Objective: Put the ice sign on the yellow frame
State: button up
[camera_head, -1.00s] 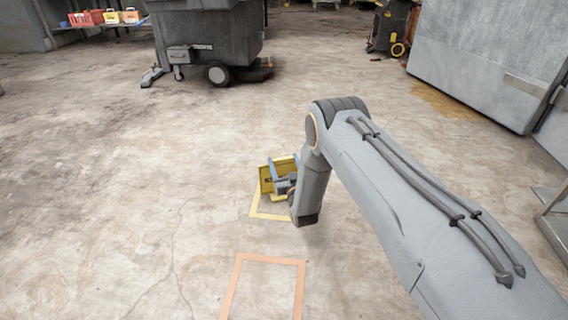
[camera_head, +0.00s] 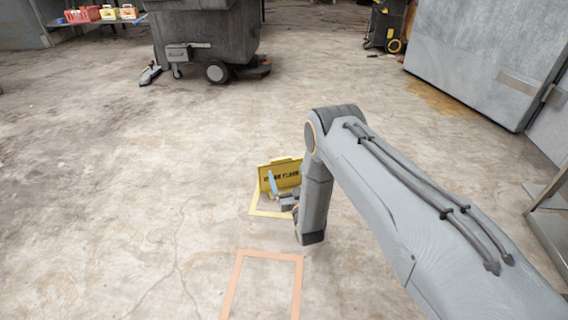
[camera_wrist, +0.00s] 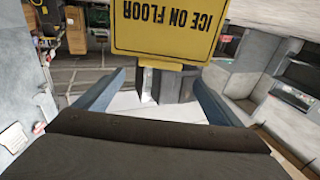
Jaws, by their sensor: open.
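The yellow ice sign (camera_head: 280,174) with dark lettering stands upright at the yellow frame (camera_head: 254,210) on the floor in the head view. Its base is partly hidden by my gripper and arm. In the wrist view the sign (camera_wrist: 168,27) appears upside down, reading "ICE ON FLOOR", beyond the fingertips. My gripper (camera_head: 284,190) is in front of the sign, low over the yellow frame.
An orange frame (camera_head: 236,276) lies empty on the floor nearer to me. A grey wheeled bin (camera_head: 205,40) stands at the back, a shelf with small boxes (camera_head: 100,14) at back left. A metal cabinet (camera_head: 485,60) stands at right. The floor left is clear.

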jog(key=a+r+g+p, duration=0.1)
jog(key=a+r+g, duration=0.55)
jog(key=r, duration=0.75)
jog(key=s+a+r+n+g+h, duration=0.1)
jog(key=s+a+r+g+h, duration=0.2)
jog(key=s+r, duration=0.8)
jog(key=s+d+r+g, duration=0.2)
jog(key=s+d+r, duration=0.2)
jog(key=s, duration=0.9)
jog(key=s+d+r+n+g+h, duration=0.1)
jog(key=s+d+r+g, duration=0.2)
jog(key=s, duration=1)
jog(key=s+d+r+n+g+h, duration=0.1)
jog(key=s+d+r+g, duration=0.2)
jog(key=s, duration=1)
jog(key=d+r, duration=0.3)
jog(key=shift+s+d+r, duration=0.15)
jog(key=shift+s+r, duration=0.1)
jog(key=shift+s, duration=0.05)
jog(key=shift+r, duration=0.1)
jog(key=shift+r+p, duration=0.85)
jog(key=shift+p, duration=0.25)
